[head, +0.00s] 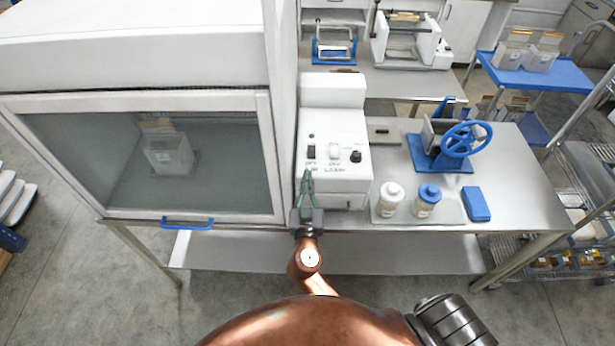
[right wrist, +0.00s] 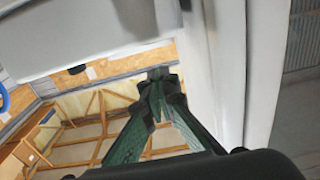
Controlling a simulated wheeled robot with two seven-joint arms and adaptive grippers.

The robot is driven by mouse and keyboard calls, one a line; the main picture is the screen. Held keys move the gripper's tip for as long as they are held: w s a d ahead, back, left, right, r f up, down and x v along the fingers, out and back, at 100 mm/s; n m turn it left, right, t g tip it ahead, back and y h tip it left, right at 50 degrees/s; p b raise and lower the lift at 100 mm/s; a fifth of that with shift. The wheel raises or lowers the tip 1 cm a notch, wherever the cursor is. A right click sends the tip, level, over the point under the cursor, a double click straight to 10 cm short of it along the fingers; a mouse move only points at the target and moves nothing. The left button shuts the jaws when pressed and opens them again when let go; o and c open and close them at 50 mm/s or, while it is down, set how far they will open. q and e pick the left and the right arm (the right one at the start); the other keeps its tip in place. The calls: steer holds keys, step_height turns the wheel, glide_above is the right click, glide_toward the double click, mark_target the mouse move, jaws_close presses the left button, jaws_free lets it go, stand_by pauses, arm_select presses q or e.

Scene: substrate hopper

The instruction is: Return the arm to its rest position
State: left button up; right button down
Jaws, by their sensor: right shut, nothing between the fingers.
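My right gripper (head: 307,176) is shut and empty in the head view. Its green fingertips are in front of the white control box (head: 333,140), close to the lower left of its panel. I cannot tell whether they touch it. The panel carries a dark rocker switch (head: 311,151), a light switch (head: 335,151) and a black knob (head: 355,156). In the right wrist view the green fingers meet at their tips (right wrist: 155,82), with a pale surface beside them. My copper-coloured arm comes up from the bottom of the head view. My left gripper is not in view.
A white cabinet with a glass front (head: 200,160) and blue handle (head: 187,224) stands close to the left. Two lidded jars (head: 390,200) (head: 427,201), a blue block (head: 476,204) and a blue handwheel device (head: 464,140) stand on the table (head: 520,190) to the right. Floor shows in front.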

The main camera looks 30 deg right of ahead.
stand_by(0.3)
steer(key=s+d+f+g, duration=0.1)
steer(key=d+f, duration=0.1)
steer(key=s+d+f+g, duration=0.1)
steer(key=s+d+f, duration=0.1)
steer(key=s+d+f+g, duration=0.1)
steer(key=d+f, duration=0.1)
steer(key=d, duration=0.1)
steer(key=shift+s+d+m+g+h, duration=0.1)
steer(key=shift+s+m+g+h, duration=0.2)
steer(key=shift+m, duration=0.1)
steer(key=s+d+f+n+g+y, duration=0.4)
steer(key=s+f+g, duration=0.3)
steer(key=s+f, duration=0.85)
steer(key=s+a+f+n+g+y, duration=0.1)
steer(key=s+a+f+y, duration=0.1)
steer(key=s, duration=0.3)
steer(key=s+a+f+n+g+y, duration=0.1)
steer(key=s+y, duration=0.1)
steer(key=s, duration=0.3)
step_height(320, 180, down, 30)
steer(key=s+a+n+g+b, duration=0.1)
steer(key=s+g, duration=0.1)
steer(key=s+f+g+b, duration=0.1)
steer(key=s+f, duration=1.7)
steer(key=s, duration=0.1)
steer(key=shift+a+f+n+y, duration=0.15)
steer(key=shift+f+n+y, duration=0.15)
steer(key=shift+f+y, duration=0.1)
